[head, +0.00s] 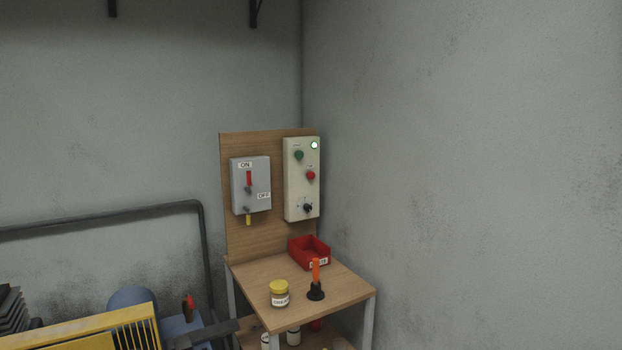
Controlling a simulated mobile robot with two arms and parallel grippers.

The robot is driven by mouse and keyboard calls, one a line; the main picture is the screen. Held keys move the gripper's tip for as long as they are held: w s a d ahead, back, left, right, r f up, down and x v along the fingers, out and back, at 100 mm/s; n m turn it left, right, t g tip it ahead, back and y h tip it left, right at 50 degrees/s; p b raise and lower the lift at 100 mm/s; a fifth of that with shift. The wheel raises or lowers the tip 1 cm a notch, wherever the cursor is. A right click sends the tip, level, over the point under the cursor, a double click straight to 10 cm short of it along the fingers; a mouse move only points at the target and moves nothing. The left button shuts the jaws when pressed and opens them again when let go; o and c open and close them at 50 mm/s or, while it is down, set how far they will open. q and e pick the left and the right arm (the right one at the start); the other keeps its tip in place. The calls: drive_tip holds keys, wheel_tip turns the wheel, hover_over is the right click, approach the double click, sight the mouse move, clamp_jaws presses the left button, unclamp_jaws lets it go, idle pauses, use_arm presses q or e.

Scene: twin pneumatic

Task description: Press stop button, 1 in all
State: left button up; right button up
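A cream control box (292,206) is mounted on the right half of an upright wooden panel (238,232). On it, a red button (310,175), which looks like the stop button, sits below and right of a green button (298,155). Both have small labels above them, too small to read surely. A round lamp (314,145) at the top right shows white. A black rotary knob (307,208) is near the bottom. Neither of my grippers shows in the head view.
A grey ON/OFF switch box (262,178) with a red handle is left of the control box. Below, a wooden table (258,272) holds a red bin (299,254), a yellow-lidded jar (279,296) and an orange-handled tool (316,270) in a black base. Yellow and blue machinery (130,325) stands lower left.

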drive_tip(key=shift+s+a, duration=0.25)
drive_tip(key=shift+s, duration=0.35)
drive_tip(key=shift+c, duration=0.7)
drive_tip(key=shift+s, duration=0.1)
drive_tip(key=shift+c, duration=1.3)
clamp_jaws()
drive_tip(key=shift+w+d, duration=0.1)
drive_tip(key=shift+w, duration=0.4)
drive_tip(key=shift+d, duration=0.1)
